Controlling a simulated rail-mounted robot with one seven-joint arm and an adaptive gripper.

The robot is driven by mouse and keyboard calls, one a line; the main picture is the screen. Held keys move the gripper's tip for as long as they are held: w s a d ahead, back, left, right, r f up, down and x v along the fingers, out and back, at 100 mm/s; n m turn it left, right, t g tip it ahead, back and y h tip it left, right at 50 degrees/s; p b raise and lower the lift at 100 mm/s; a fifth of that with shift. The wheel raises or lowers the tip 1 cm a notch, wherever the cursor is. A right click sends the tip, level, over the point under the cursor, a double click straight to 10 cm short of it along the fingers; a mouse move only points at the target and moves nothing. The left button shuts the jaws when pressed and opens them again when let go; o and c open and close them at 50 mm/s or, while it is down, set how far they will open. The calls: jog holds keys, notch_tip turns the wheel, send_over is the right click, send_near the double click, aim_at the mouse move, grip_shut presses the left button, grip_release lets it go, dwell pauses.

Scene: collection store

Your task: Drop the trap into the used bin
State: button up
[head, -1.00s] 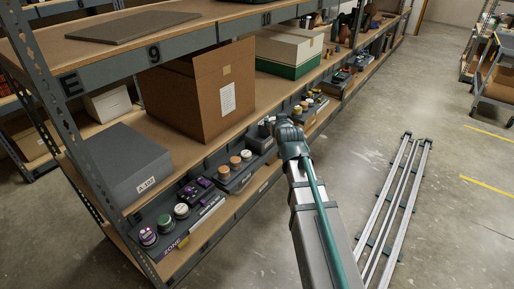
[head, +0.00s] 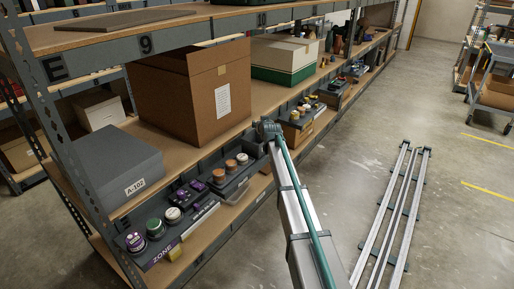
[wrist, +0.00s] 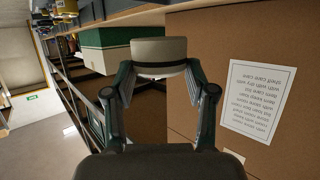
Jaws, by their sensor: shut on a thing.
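My gripper (wrist: 158,72) is shut on a round, pale cream-topped trap (wrist: 158,50), held between both fingertips in the wrist view. In the head view my gripper (head: 267,128) is by the shelf front, just right of the large brown box; the trap cannot be made out there. Several similar round pieces stand in dark trays along the shelf edge, among them an orange-sided one (head: 219,176) and a green one (head: 155,227). I cannot tell which container is the used bin; no label for it is readable.
The large brown carton (head: 192,92) stands close to my gripper, with its paper label (wrist: 258,98) in the wrist view. A grey box (head: 108,168) marked A-102 and a green-and-white box (head: 285,60) share the shelf. Rails (head: 392,215) lie on the open floor at right.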

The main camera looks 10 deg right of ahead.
jog(key=shift+f+b, duration=0.85)
jog(key=shift+f, duration=1.6)
jog(key=o, duration=1.1)
jog(key=shift+o, duration=0.2)
jog(key=v, duration=1.2)
